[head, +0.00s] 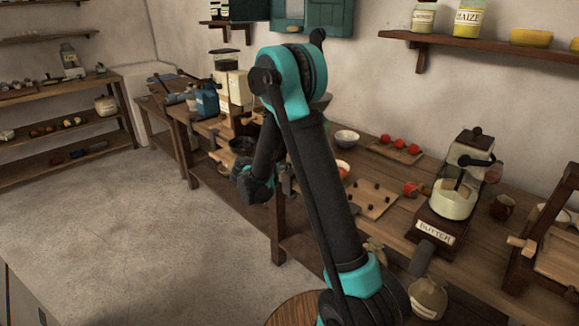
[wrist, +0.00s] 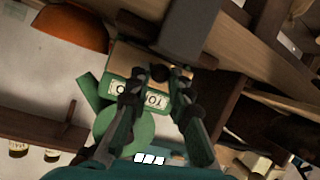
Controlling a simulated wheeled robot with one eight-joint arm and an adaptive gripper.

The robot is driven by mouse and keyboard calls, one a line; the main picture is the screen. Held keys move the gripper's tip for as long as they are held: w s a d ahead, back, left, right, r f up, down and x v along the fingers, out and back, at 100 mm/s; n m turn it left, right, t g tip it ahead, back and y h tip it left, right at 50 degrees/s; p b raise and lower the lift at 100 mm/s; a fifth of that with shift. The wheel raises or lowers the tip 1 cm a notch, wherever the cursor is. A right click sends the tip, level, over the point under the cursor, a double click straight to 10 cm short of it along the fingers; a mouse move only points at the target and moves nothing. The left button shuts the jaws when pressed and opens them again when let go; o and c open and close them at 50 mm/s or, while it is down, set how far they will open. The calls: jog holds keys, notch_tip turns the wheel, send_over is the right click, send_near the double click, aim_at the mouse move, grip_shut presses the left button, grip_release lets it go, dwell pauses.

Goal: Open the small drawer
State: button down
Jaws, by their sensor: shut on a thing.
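In the wrist view my gripper (wrist: 160,74) has its two dark fingers closed in around a small dark knob on the front of a small drawer. The drawer front is green, with a pale label (wrist: 150,94) that reads upside down and is partly covered by the fingers. A brown wooden part (wrist: 126,56) lies just above the label. A green body with a rounded part sits below and left of it. In the head view my gripper (head: 256,186) is low at the front edge of the workbench. The drawer cannot be made out there.
The long workbench (head: 395,222) holds a dark bowl (head: 243,146), a board with dark pieces (head: 368,200), red fruit and a butter-labelled mill (head: 438,230). Shelves (head: 70,154) stand at the left. The floor (head: 130,225) left of the arm is clear.

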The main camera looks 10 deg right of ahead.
jog(key=s+a, duration=0.1)
jog(key=a, duration=0.1)
jog(key=s+a, duration=0.2)
jog(key=shift+s+a, duration=0.1)
jog(key=shift+a, duration=0.1)
jog(key=c, duration=1.4)
grip_release()
jog(key=shift+o, duration=0.2)
jog(key=v, duration=1.2)
jog(key=shift+d, duration=0.1)
